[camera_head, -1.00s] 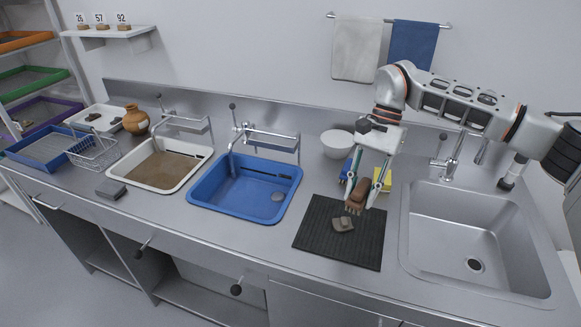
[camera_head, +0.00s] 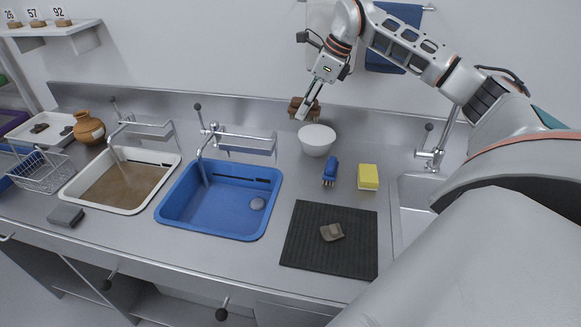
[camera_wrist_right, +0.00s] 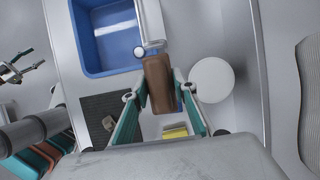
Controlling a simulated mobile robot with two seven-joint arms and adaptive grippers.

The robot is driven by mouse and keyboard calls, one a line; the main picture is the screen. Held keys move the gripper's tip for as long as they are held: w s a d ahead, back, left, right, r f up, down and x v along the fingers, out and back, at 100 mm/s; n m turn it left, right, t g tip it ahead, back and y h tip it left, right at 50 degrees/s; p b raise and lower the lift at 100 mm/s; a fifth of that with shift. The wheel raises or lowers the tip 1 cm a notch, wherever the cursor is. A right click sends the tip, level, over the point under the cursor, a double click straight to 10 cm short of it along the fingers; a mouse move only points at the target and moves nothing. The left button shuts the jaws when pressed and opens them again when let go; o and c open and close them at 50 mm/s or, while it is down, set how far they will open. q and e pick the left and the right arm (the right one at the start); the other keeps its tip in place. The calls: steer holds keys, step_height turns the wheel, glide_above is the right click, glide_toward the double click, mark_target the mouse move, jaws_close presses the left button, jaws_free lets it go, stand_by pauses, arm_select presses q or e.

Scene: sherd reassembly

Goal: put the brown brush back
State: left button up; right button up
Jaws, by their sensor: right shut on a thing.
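The brown brush (camera_head: 296,107) is held by my right gripper (camera_head: 311,98), up near the back splash, behind and a little left of the white bowl (camera_head: 317,139) in the head view. In the right wrist view the brown brush (camera_wrist_right: 158,82) sits between the two teal fingers of my right gripper (camera_wrist_right: 162,88), which are shut on it. The brush appears clear of the counter; its exact height is hard to tell. Part of what looks like my left gripper (camera_wrist_right: 18,71) shows at the left edge of the wrist view; its jaws are unclear.
A blue brush (camera_head: 330,172) and a yellow sponge (camera_head: 368,177) lie in front of the bowl. A black mat (camera_head: 300,246) bears a sherd (camera_head: 332,232). The blue basin (camera_head: 205,213) is left of it. A wall rail with towels (camera_head: 392,38) is behind my right arm.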

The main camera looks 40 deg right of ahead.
mark_target(298, 171)
step_height(298, 171, down, 20)
steer(key=shift+r, duration=0.2)
stand_by(0.4)
steer(key=o, duration=0.6)
steer(key=shift+f, duration=0.2)
steer(key=o, duration=0.5)
steer(key=shift+c, duration=0.2)
steer(key=shift+r, duration=0.15)
steer(key=v, duration=1.2)
steer(key=shift+b, duration=0.4)
steer(key=shift+a, duration=0.1)
